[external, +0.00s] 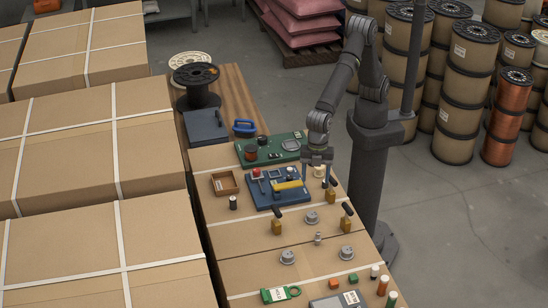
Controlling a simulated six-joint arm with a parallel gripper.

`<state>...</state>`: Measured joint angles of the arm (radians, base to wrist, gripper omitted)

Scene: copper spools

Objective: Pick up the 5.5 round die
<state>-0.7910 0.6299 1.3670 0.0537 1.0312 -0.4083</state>
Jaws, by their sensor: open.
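Several grey round metal pieces lie on the cardboard-covered worktop: one near the middle (312,219), one at the left (288,257) and one at the right (346,253). A smaller grey piece (318,238) stands between them. Their markings are too small to read, so I cannot tell which is the 5.5 round die. My gripper (318,178) points down above the right end of the boards, behind the grey pieces. It is open, with nothing seen held in it. A pale round piece (319,171) shows at its fingers, and whether they touch it I cannot tell.
A blue board (262,201) with a yellow bar and a green board (285,148) lie behind. A brown tray (224,183) is at left. A green tool (281,294) and small cylinders (383,286) are in front.

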